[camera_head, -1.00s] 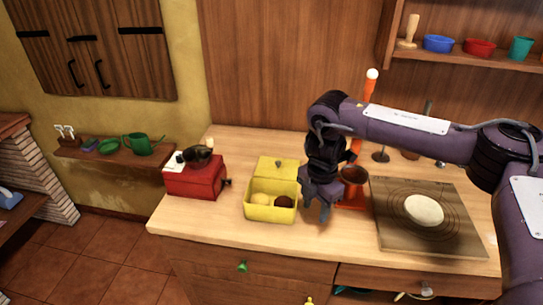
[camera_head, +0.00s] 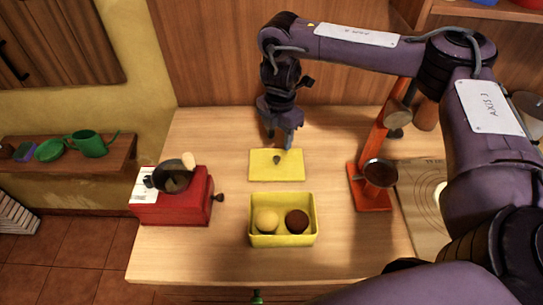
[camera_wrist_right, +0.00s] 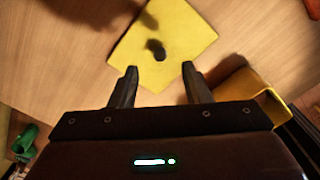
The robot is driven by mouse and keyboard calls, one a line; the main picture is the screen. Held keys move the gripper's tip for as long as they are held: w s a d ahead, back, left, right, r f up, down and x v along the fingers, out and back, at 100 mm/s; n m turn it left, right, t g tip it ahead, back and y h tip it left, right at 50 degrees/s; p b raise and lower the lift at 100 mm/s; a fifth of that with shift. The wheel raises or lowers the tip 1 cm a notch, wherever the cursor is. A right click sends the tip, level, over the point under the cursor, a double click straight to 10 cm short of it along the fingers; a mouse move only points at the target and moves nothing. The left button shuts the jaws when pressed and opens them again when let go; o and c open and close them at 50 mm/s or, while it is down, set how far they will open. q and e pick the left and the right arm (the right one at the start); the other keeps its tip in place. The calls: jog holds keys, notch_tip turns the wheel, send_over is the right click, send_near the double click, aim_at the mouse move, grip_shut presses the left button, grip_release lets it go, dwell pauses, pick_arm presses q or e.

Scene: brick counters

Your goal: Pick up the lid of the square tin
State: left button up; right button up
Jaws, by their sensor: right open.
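The yellow square lid (camera_head: 290,172) lies flat on the counter behind the tin, with a small dark knob (camera_head: 277,159) at its middle. The open yellow square tin (camera_head: 283,240) stands in front of it and holds a pale ball and a dark brown ball. My right gripper (camera_head: 281,146) points down just behind the lid, above it. In the right wrist view the right gripper (camera_wrist_right: 158,85) is open and empty, with the lid (camera_wrist_right: 185,35) and its knob (camera_wrist_right: 155,48) just beyond the fingertips. My left gripper is in neither view.
A red box-shaped grinder (camera_head: 185,208) stands left of the tin. An orange stand (camera_head: 370,190) with a dark cup is to the right, near a board (camera_head: 425,200). The counter left of the lid is clear. A wall shelf (camera_head: 65,175) with green pots is at far left.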

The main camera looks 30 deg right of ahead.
aim_at(276, 158)
jog(key=shift+s+f, duration=0.1)
jog(key=shift+f, duration=0.6)
jog(key=shift+s+f, duration=0.1)
jog(key=shift+f, duration=0.25)
jog(key=f, duration=0.1)
jog(key=f+p, duration=0.1)
jog(key=f, duration=0.2)
jog(key=shift+a+f+p, duration=0.15)
jog(key=shift+a+p, duration=0.2)
jog(key=shift+f, duration=0.25)
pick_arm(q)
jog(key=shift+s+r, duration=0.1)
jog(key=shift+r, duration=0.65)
pick_arm(e)
grip_shut()
jog(key=shift+r, duration=0.1)
